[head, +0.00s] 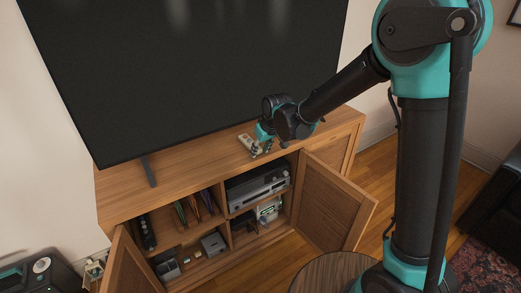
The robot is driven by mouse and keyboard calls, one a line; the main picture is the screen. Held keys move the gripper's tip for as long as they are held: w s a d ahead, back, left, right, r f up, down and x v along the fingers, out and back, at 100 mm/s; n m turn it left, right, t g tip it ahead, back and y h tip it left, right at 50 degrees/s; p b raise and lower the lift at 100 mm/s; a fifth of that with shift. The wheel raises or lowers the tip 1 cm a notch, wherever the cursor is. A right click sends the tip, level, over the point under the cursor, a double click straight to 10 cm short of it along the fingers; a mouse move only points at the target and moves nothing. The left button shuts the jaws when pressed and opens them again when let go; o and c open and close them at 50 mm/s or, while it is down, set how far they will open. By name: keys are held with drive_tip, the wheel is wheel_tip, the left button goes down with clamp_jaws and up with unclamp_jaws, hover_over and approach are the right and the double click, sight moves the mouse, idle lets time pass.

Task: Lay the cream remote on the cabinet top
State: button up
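The cream remote (246,141) shows as a small pale bar at the wooden cabinet top (185,172), towards its front edge. My gripper (259,151) is right beside it, low over the cabinet top, with my arm reaching in from the right. The remote looks to be touching or very close to the gripper. The fingers are small and partly hidden by my wrist, so I cannot tell whether they are open or shut on the remote.
A large television (200,70) stands on the cabinet behind the remote. Both cabinet doors are open, the right one (332,205) swung outward. Inside are a silver receiver (258,190) and other devices. A round wooden table (330,272) is in front. The cabinet top's left part is clear.

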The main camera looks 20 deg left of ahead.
drive_tip(key=o, duration=0.4)
drive_tip(key=v, duration=1.2)
drive_tip(key=shift+a+r, duration=0.1)
drive_tip(key=shift+r, duration=0.1)
drive_tip(key=s+d+f+m+t+h, duration=0.1)
drive_tip(key=d+f+m, duration=0.15)
drive_tip(key=d, duration=0.85)
drive_tip(key=d+f+m+h, duration=0.1)
drive_tip(key=d+f+m, duration=0.15)
drive_tip(key=d, duration=0.95)
drive_tip(key=s+d+f+m, duration=0.1)
drive_tip(key=s+d+f, duration=0.1)
drive_tip(key=s+d, duration=0.2)
drive_tip(key=s+d+f+m+h, duration=0.1)
drive_tip(key=s+d+f+m, duration=0.1)
drive_tip(key=d, duration=0.5)
drive_tip(key=s+d+f+m, duration=0.1)
drive_tip(key=s+d+f, duration=0.3)
drive_tip(key=s+d, duration=0.1)
drive_tip(key=shift+s+d+m+h, duration=0.3)
drive_tip(key=shift+s+m, duration=0.1)
drive_tip(key=shift+s, duration=0.35)
